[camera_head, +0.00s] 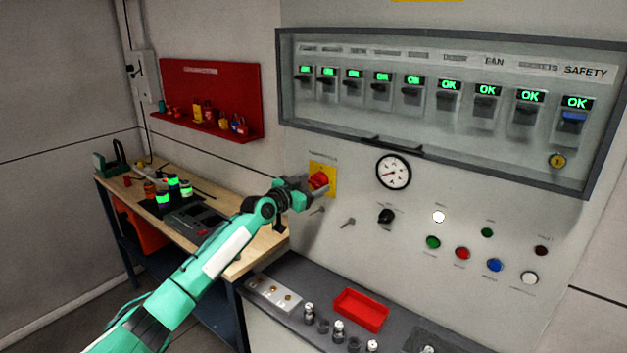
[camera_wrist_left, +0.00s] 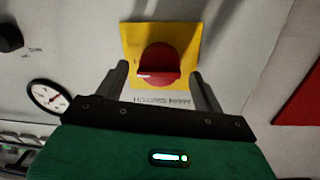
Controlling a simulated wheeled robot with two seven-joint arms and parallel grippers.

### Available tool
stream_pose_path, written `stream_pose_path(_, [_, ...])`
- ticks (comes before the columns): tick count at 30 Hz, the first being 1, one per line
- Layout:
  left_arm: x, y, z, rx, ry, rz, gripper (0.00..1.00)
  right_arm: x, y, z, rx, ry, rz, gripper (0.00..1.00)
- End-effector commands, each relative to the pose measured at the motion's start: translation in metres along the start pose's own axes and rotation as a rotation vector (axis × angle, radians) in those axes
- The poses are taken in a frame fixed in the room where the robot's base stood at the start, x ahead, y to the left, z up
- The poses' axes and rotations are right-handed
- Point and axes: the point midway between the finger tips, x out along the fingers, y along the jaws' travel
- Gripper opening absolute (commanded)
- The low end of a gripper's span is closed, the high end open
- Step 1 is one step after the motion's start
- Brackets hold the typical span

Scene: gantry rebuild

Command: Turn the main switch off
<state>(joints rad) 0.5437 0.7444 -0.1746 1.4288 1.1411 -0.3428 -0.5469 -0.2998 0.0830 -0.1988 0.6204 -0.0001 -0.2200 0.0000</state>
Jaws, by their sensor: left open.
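The main switch is a red rotary knob (camera_head: 318,181) on a yellow plate (camera_head: 331,170), on the grey panel in the head view. In the left wrist view the red knob (camera_wrist_left: 158,66) sits on the yellow plate (camera_wrist_left: 190,38), with the label "MAIN SWITCH" upside down beside it. My left gripper (camera_head: 308,187) is at the switch. In the left wrist view its two fingers (camera_wrist_left: 160,82) are open, one on each side of the knob, with gaps visible between fingers and knob. Contact does not show. My right gripper is not in view.
A gauge (camera_head: 393,172), a black knob (camera_head: 386,216) and several coloured buttons (camera_head: 462,254) are on the panel right of the switch. A glazed breaker box (camera_head: 440,165) is above. A wooden workbench (camera_head: 262,250) stands left; a red tray (camera_head: 361,310) lies on the ledge below.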

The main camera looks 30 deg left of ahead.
Motion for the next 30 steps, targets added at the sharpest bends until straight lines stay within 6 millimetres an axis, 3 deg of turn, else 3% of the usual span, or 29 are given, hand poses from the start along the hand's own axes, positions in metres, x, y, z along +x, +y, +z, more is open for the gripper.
stream_pose_path(6, [0.0113, -0.0002, -0.0006, -0.001, 0.001, -0.001, 0.69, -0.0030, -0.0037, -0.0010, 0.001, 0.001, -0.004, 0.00])
stream_pose_path(14, [0.0120, 0.0002, 0.0000, 0.000, 0.000, 0.000, 0.69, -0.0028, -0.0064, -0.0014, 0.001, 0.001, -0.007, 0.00])
stream_pose_path(21, [0.0118, 0.0000, 0.0000, 0.000, 0.000, 0.000, 0.27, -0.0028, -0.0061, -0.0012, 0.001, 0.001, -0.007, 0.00])
stream_pose_path(30, [0.0117, -0.0003, 0.0005, -0.026, 0.003, -0.001, 0.27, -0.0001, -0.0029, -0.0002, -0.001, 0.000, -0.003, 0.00])
